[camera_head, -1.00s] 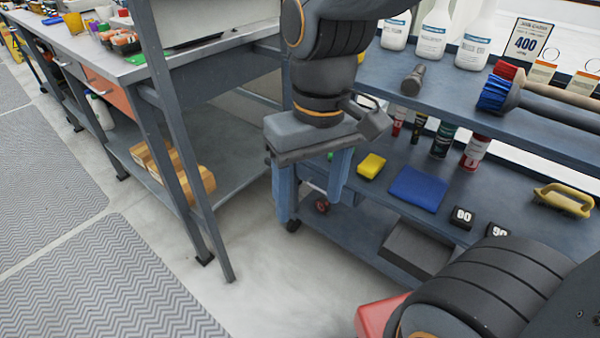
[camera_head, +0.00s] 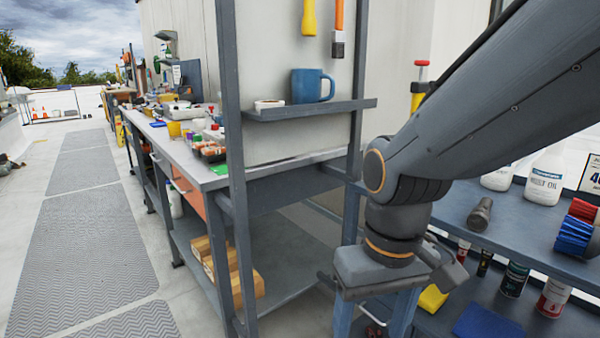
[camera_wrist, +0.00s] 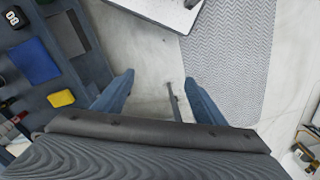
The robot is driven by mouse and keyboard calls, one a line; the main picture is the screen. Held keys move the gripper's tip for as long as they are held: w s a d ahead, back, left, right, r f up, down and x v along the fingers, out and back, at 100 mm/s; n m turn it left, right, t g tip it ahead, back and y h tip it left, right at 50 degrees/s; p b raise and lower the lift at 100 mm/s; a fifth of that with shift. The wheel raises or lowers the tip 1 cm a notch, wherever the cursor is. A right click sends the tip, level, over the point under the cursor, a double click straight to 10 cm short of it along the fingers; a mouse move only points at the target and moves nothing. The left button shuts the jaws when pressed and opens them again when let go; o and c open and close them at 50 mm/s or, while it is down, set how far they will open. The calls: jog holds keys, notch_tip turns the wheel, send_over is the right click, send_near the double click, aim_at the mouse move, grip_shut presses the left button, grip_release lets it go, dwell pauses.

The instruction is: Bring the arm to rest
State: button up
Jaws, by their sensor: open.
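My gripper (camera_head: 378,314) hangs pointing down at the end of my arm, in front of the right-hand shelf unit in the head view. In the wrist view my gripper (camera_wrist: 160,95) shows its two blue fingers spread wide apart. Only pale floor and a thin grey post show between them, and nothing is held. In the head view the lower ends of the fingers are cut off by the frame's bottom edge.
The workbench (camera_head: 185,150) stands left. The matted aisle (camera_head: 85,220) is clear.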

jog(key=d+r+m+p, duration=0.2)
jog(key=d+r+p, duration=0.7)
jog(key=p, duration=0.8)
jog(key=shift+s+r+m+h, duration=0.15)
jog(key=shift+r+m+h, duration=0.15)
jog(key=shift+r+m, duration=0.1)
